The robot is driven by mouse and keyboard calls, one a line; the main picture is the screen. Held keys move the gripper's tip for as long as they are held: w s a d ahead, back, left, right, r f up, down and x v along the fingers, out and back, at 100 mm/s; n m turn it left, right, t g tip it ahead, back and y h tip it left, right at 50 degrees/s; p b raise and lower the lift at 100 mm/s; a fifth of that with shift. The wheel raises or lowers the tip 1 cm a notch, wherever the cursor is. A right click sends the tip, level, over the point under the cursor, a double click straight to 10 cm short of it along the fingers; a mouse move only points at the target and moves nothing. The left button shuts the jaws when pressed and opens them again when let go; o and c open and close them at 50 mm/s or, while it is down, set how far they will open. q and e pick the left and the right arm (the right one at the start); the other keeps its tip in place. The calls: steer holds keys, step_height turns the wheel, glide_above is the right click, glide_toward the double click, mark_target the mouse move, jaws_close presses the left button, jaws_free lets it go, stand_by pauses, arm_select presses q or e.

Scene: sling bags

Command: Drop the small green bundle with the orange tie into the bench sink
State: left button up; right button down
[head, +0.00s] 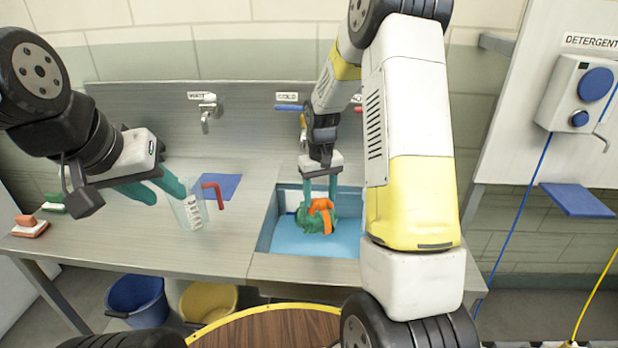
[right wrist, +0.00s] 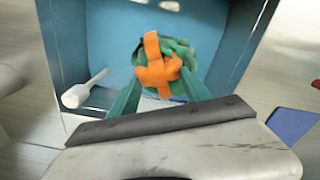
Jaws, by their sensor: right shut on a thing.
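The small green bundle (head: 316,222) with its orange tie (head: 321,207) is inside the bench sink (head: 262,232), over the blue basin floor. My right gripper (head: 320,198) points down into the sink and is shut on the bundle. The right wrist view shows the bundle (right wrist: 178,58) between the teal fingertips, with the orange tie facing the camera. I cannot tell whether the bundle touches the basin floor. My left gripper (head: 158,190) is over the bench to the left, its teal fingers apart and empty, close to a clear measuring jug.
The clear jug (head: 191,213) with a red handle stands left of the sink, near a blue mat (head: 222,184). Brushes (head: 30,227) sit at the bench's left end. Taps (head: 206,112) are on the back wall. Buckets (head: 137,299) stand below.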

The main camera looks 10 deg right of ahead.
steer(key=shift+f, duration=0.55)
steer(key=shift+c, duration=2.1)
jaws_free()
step_height(320, 180, up, 7)
steer(key=shift+r, duration=0.4)
